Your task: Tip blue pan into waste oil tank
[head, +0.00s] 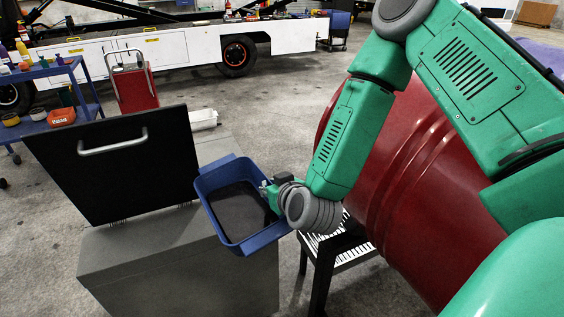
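The blue pan (207,203) is a deep rectangular tray with a dark floor or dark liquid inside. It is over the right part of a grey box-shaped tank (150,262), whose black lid (115,165) with a metal handle stands raised. The pan hides part of the tank top, so I cannot see an opening or tell whether the pan touches it. My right gripper (268,192) is at the pan's right wall and appears shut on its rim; the fingertips are small and partly hidden. My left gripper is not in view.
A large red drum (400,190) lies at the right, close to my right arm, by a black stand (322,270) with a slatted top.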

